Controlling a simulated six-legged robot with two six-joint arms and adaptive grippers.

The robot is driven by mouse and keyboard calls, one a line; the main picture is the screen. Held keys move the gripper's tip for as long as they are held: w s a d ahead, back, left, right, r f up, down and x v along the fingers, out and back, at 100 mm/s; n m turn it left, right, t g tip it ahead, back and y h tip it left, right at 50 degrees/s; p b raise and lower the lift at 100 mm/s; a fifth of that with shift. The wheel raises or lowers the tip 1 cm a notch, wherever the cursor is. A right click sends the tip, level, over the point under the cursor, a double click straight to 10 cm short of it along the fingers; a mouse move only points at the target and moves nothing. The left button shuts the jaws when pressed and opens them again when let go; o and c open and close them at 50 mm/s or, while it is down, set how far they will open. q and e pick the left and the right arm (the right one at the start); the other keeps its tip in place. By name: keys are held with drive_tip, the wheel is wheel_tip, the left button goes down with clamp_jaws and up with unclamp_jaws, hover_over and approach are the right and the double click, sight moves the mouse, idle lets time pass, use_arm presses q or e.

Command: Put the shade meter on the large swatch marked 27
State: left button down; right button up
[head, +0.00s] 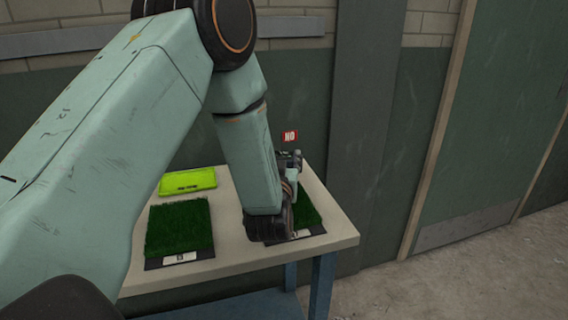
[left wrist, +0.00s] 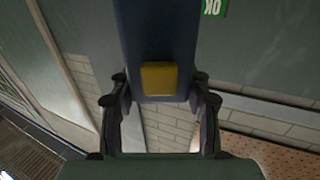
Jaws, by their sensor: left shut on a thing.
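My left gripper (head: 291,165) is at the right part of the table, in front of or over the right grass swatch (head: 305,213). The arm hides much of that swatch; its label (head: 302,234) is partly covered and I cannot read the full number. In the left wrist view my left gripper (left wrist: 160,105) is shut on a dark blue body with a yellow square (left wrist: 158,78), seemingly the shade meter. I cannot tell if it touches the swatch. Another large grass swatch (head: 178,226) lies to the left, its label too small to read surely. My right gripper is not in view.
A bright green-yellow tray (head: 188,181) lies behind the left swatch on the pale table (head: 228,262). A small red NO sign (head: 290,136) shows above the gripper, and a green OK sign (left wrist: 213,6) in the left wrist view. A wall stands behind the table.

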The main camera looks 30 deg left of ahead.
use_arm(q)
drive_tip(key=shift+w+a+f, duration=0.1)
drive_tip(key=shift+a+f, duration=0.25)
drive_tip(key=shift+f, duration=0.15)
drive_tip(key=c, duration=1.1)
unclamp_jaws()
drive_tip(key=shift+d, duration=0.1)
drive_tip(key=o, duration=0.4)
drive_tip(key=shift+d+r, duration=0.1)
drive_tip(key=shift+d, duration=0.15)
drive_tip(key=shift+c, duration=0.2)
drive_tip(key=shift+o, duration=0.6)
drive_tip(key=v, duration=1.2)
drive_tip(key=shift+a, duration=0.2)
